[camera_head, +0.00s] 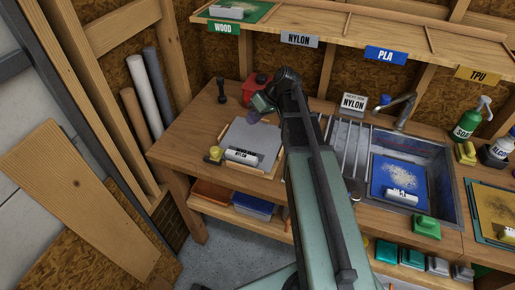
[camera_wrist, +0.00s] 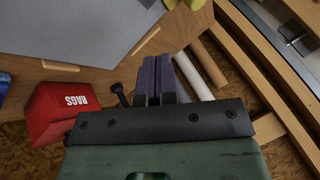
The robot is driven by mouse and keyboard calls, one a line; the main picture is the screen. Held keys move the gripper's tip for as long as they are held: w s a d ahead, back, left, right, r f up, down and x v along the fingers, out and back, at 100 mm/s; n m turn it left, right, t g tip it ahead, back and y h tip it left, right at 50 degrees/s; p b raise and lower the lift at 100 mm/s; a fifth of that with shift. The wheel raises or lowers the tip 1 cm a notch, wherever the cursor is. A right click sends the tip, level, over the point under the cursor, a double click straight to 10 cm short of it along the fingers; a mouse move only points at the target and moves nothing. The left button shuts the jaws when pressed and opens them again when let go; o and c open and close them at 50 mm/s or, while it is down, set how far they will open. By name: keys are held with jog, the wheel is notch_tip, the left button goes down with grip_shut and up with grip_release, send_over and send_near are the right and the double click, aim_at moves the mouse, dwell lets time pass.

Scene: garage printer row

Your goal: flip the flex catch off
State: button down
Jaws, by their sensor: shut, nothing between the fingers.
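A grey plate (camera_head: 250,138) lies in a wooden frame on the bench and shows in the wrist view too (camera_wrist: 70,25). A yellow piece (camera_head: 215,154) sits at its front left corner; it may be the flex catch, but I cannot tell for sure. A yellow piece also shows partly at the top edge of the wrist view (camera_wrist: 194,4). A white part labelled NYLON (camera_head: 241,156) lies on the plate's front. My gripper (camera_head: 253,117), with purple fingers, is above the plate's back edge, apart from the yellow piece. Its fingers (camera_wrist: 158,77) are together and empty.
A red RAGS box (camera_wrist: 62,112) and a black-knobbed tool (camera_head: 221,88) stand behind the plate. Tall rolls (camera_head: 143,90) lean at the left. A sink (camera_head: 440,170) with a blue plate is at the right. A labelled shelf (camera_head: 345,30) runs above. Bench left of the plate is fairly clear.

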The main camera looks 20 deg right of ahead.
aim_at(217, 151)
jog(key=shift+n, duration=0.5)
jog(key=b+x, duration=0.9)
jog(key=x, duration=0.2)
jog(key=shift+w+a+f, duration=0.2)
jog(key=shift+w+a, duration=0.05)
jog(key=shift+a, duration=0.1)
jog(key=a, duration=0.1)
jog(key=s+a+r, duration=0.1)
jog(key=shift+a+p, duration=0.3)
jog(key=shift+p, duration=0.1)
jog(key=shift+s+a, duration=0.15)
jog(key=shift+a, duration=0.3)
jog(key=shift+s, duration=0.1)
jog(key=s+a, duration=0.3)
jog(key=shift+s+a, duration=0.25)
jog(key=shift+a, duration=0.05)
